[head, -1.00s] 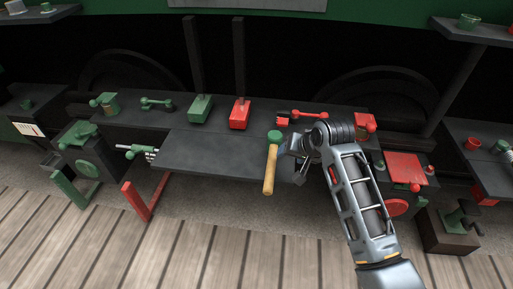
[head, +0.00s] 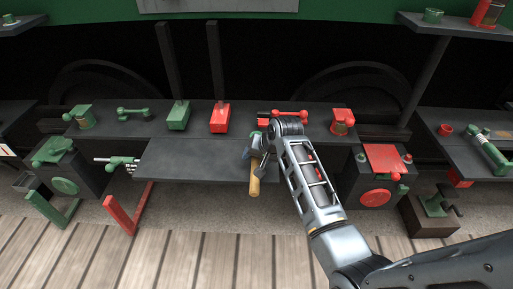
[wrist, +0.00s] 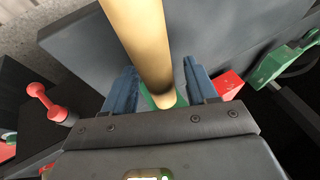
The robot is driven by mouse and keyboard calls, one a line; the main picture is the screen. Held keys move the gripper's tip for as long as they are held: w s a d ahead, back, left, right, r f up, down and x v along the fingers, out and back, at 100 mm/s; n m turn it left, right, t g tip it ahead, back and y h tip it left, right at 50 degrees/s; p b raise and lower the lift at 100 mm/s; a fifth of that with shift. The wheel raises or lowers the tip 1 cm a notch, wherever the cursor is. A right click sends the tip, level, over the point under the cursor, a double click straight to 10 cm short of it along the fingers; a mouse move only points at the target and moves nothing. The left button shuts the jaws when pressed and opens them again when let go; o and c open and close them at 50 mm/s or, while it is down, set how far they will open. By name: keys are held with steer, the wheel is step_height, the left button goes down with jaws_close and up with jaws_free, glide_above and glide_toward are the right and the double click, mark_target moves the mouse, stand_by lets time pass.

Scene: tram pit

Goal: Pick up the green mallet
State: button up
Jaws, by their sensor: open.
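The green mallet lies at the front edge of the dark bench plate, its tan handle (head: 255,183) sticking out past the edge toward me. Its green head (head: 256,136) is partly hidden behind my gripper (head: 254,158) in the head view. In the wrist view the handle (wrist: 140,35) runs down between my two blue fingers, and a bit of the green head (wrist: 150,101) shows beyond it. My gripper is open, with a finger on each side of the handle. I cannot tell whether either finger touches it.
The dark bench plate (head: 190,160) is bare left of the mallet. Behind it stand a green block (head: 179,117) and a red block (head: 220,119) with tall posts. A red-handled lever (head: 290,115) lies behind my gripper. A red-topped box (head: 386,160) stands to the right.

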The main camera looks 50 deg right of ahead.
steer(key=shift+c, duration=0.3)
jaws_close()
stand_by(0.3)
